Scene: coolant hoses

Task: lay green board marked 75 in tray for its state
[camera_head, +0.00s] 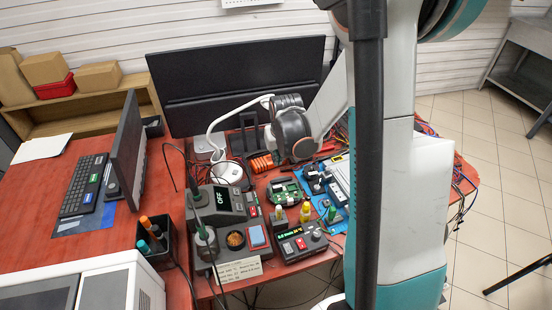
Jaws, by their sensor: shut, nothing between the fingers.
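A green circuit board (285,191) lies on the red bench among the instruments, right of the centre. Its marking is too small to read. My gripper (289,136) is at the end of the bent arm, above the back of the bench and behind the board. It is shut and holds nothing; its fingertips are hard to make out. It is apart from the board. I cannot make out any tray for the board; my arm hides part of the bench's right side.
A blue mat (311,174) with parts lies right of the board. A white lamp (228,172) and large monitor (235,82) stand behind. Loose cables surround the bench.

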